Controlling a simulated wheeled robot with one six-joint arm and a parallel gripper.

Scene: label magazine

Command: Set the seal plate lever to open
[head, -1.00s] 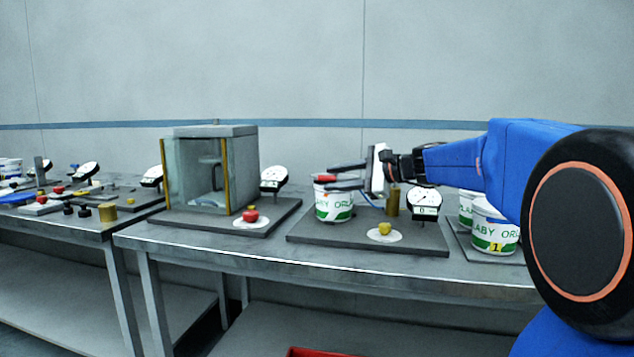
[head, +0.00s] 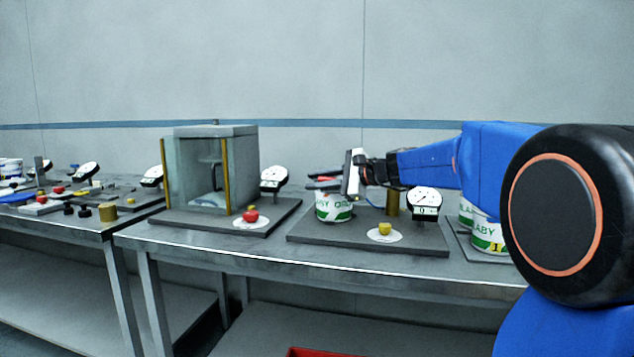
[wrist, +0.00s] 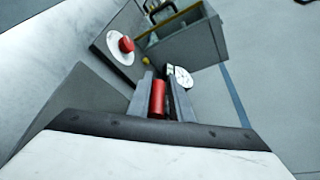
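A red cylindrical grip (wrist: 157,98), which looks like the seal plate lever's handle, stands between my fingers in the wrist view. The rest of the lever is hidden, so its setting cannot be told. My gripper (head: 316,180) is at the top of a white and green can (head: 334,209) on the middle table's right-hand base plate. Its fingers (wrist: 160,82) are apart, one on each side of the red grip, with a narrow gap visible.
A glass-sided chamber (head: 211,170) stands to the left, with a red knob (head: 250,215) in front. A yellow knob (head: 385,228) and a dial gauge (head: 424,201) share the can's base plate (head: 370,245). More cans (head: 487,234) stand at right, partly behind my arm.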

